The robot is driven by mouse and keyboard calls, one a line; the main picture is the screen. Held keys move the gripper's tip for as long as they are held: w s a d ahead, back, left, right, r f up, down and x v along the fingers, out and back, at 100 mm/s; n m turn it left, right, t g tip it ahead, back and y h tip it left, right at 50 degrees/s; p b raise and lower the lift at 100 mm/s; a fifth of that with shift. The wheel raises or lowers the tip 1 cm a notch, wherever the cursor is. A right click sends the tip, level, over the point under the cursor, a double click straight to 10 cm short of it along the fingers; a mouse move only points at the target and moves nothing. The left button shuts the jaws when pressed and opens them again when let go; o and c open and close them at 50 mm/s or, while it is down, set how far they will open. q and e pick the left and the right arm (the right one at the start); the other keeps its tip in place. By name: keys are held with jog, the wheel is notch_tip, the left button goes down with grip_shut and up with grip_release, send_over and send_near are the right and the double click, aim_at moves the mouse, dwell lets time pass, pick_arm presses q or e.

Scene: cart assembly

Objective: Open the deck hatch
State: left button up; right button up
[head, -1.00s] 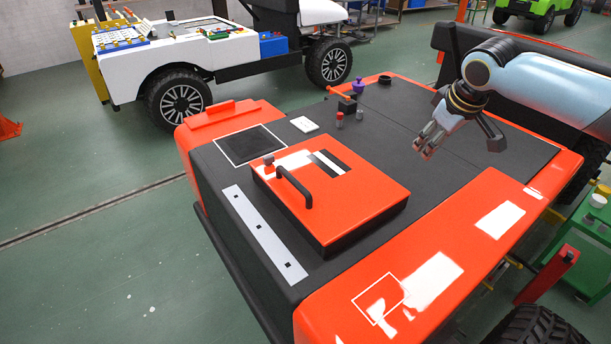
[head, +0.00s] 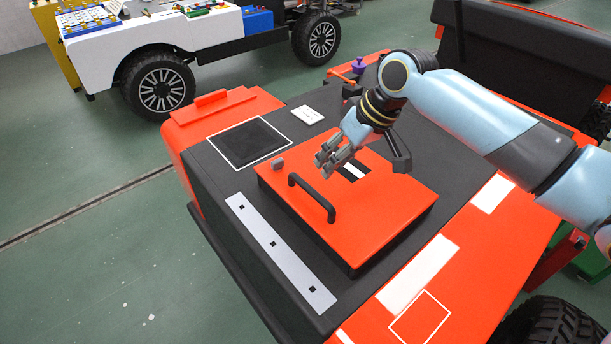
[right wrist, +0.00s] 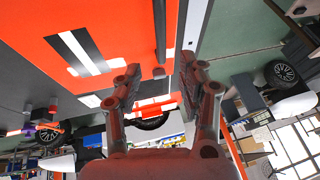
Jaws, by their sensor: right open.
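The orange deck hatch (head: 372,212) lies shut on the dark deck, with a black curved handle (head: 313,198) near its left edge and a small grey-brown knob (head: 278,163) at its far left corner. My right gripper (head: 325,168) is open and empty above the far left part of the hatch, a little beyond the handle. My left gripper is not in view.
A black square with a white outline (head: 248,142) and a small white plate (head: 307,114) lie beyond the hatch. A pale strip with dark marks (head: 280,255) runs along the near left deck edge. A purple knob (head: 358,65) stands at the back. A white cart (head: 155,35) stands behind.

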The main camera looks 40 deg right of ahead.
aim_at(313, 189)
jog(key=x, duration=0.6)
jog(key=shift+s+a, duration=0.1)
jog(key=shift+a, duration=0.05)
jog(key=x, duration=0.3)
jog(key=shift+w+f, duration=0.2)
jog(key=shift+f, duration=0.25)
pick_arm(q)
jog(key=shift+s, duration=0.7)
pick_arm(e)
jog(key=c, duration=0.4)
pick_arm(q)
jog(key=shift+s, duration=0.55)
pick_arm(e)
grip_shut()
